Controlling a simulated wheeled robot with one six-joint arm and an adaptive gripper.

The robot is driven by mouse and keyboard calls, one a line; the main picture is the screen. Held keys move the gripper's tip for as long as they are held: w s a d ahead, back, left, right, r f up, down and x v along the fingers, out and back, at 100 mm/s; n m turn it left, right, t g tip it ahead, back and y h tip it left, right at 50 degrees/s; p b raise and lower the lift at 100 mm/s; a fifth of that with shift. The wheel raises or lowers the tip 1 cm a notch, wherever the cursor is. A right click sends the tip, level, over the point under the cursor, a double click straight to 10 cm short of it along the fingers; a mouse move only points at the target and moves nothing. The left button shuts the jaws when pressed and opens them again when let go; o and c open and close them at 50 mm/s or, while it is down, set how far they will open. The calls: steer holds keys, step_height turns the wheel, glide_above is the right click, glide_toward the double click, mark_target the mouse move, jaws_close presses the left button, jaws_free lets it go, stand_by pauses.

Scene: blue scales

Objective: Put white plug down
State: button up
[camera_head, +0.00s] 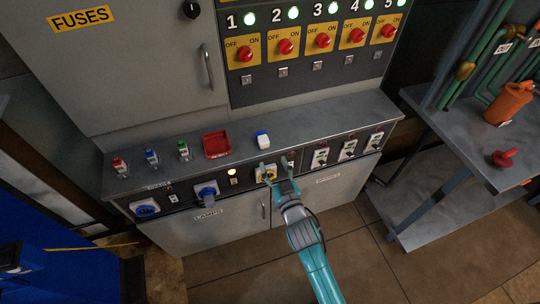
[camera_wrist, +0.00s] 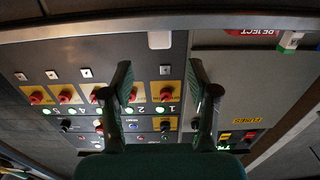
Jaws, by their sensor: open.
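A white shape at the ledge in the wrist view (camera_wrist: 159,40) looks like the same plug. My gripper (camera_head: 278,170) is at the front of the ledge, below and slightly right of the plug and apart from it. In the wrist view my gripper (camera_wrist: 160,78) has its two fingers spread, with nothing between them.
A red tray (camera_head: 217,144) and small red, blue and green items stand left on the ledge (camera_head: 340,120). Sockets and switches line the front panel behind my gripper. A side table (camera_head: 455,130) stands right, with open floor between.

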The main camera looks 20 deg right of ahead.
steer(key=shift+s, duration=0.85)
steer(key=s+f+g, duration=0.2)
steer(key=s+f, duration=0.1)
steer(key=s, duration=2)
steer(key=s+r, duration=0.4)
steer(key=s, duration=0.5)
steer(key=s+d+r+g, duration=0.1)
steer(key=s+r, duration=0.4)
steer(key=s, duration=0.4)
steer(key=shift+r, duration=0.2)
steer(key=shift+d, duration=0.1)
